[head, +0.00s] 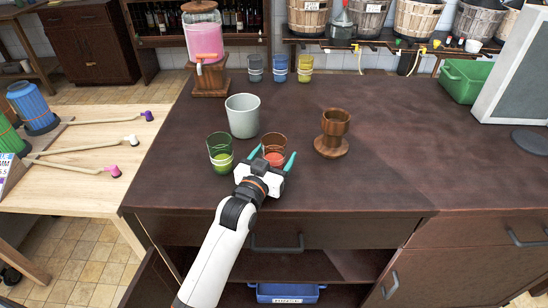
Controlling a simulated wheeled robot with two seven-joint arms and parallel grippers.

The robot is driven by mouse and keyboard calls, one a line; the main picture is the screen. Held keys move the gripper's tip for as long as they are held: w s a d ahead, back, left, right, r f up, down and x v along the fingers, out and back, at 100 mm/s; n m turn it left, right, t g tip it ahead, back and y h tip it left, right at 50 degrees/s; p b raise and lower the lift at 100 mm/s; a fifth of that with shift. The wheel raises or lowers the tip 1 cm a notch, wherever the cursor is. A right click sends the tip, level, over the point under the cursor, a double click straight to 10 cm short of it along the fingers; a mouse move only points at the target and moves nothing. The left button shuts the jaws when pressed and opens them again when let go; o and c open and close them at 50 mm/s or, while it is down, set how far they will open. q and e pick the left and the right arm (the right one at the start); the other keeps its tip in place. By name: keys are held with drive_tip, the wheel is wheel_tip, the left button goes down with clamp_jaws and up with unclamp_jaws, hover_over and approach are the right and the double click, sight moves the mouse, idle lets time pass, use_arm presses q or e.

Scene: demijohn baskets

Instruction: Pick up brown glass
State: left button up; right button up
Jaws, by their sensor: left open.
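The brown glass (273,140) is a small see-through tumbler with something reddish in its lower part. It stands upright on the dark wooden counter (400,190). My left gripper (273,156) is open at the glass's near side, with one teal finger to the left and one to the right of it. I cannot tell whether either finger touches the glass. The gripper body hides the glass's base. My right gripper is not in view.
A green glass (220,153) stands close to the left of the gripper. A pale grey cup (242,116) is behind, and a wooden goblet (333,133) is to the right. Several coloured glasses and a pink drink dispenser (205,42) stand farther back. The counter's right middle is clear.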

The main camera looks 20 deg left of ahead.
use_arm(q)
drive_tip(key=c, duration=1.2)
drive_tip(key=shift+o, duration=0.2)
drive_tip(key=shift+r, duration=0.2)
wheel_tip(320, 180, up, 10)
drive_tip(key=shift+f+p, duration=0.2)
drive_tip(key=shift+p, duration=0.1)
